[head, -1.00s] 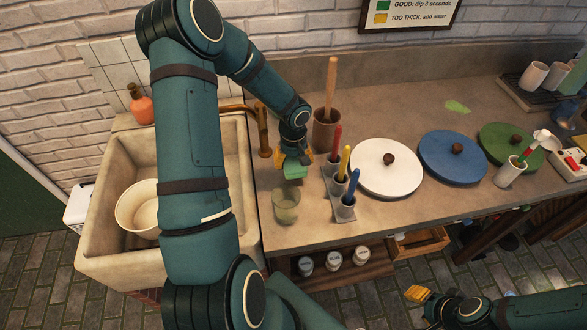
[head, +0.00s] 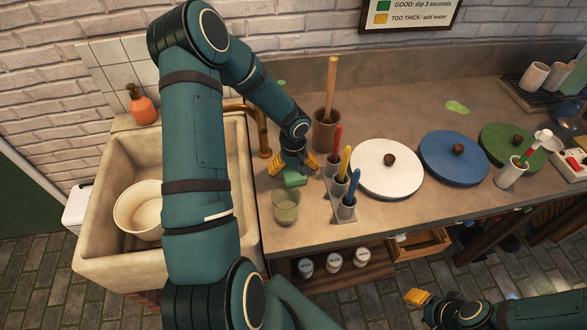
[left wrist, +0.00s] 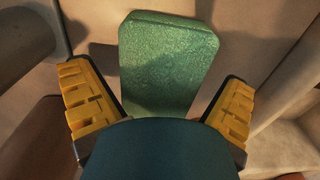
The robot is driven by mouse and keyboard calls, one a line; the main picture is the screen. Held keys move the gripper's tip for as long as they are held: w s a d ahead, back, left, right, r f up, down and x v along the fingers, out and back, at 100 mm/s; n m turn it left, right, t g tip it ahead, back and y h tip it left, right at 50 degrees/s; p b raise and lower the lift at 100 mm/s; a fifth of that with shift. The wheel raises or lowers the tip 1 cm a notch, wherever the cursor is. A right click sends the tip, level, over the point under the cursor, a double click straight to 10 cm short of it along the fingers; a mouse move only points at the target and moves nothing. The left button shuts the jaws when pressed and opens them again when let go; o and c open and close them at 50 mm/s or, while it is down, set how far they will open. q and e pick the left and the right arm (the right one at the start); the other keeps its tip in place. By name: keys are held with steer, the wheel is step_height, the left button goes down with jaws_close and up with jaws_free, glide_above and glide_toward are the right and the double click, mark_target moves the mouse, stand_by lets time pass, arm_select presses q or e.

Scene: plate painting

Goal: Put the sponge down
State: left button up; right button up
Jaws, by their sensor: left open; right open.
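The green sponge (head: 294,180) is on the counter, just behind the glass (head: 286,207) and left of the brush holder (head: 343,207). My left gripper (head: 294,167) is directly above it with its yellow fingers spread wide. In the left wrist view the sponge (left wrist: 167,62) lies between and beyond the open fingers (left wrist: 160,107), with clear gaps on both sides, so it is not gripped. Its near end is hidden by my gripper's body. My right gripper (head: 417,297) is open and empty in front of the counter, low at the right.
A sink (head: 108,190) with a white bowl (head: 139,206) is at the left. A brown crock (head: 326,130) stands behind the sponge. Lidded pots, white (head: 375,175) and blue (head: 440,162), stand to the right. A brass faucet (head: 264,128) is close to my left arm.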

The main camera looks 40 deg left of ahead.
mark_target(293, 167)
arm_select(q)
steer(key=shift+r+p, duration=0.2)
steer(key=shift+p, duration=0.1)
step_height(293, 167, up, 12)
steer(key=p, duration=0.1)
steer(key=shift+f, duration=0.1)
stand_by(0.6)
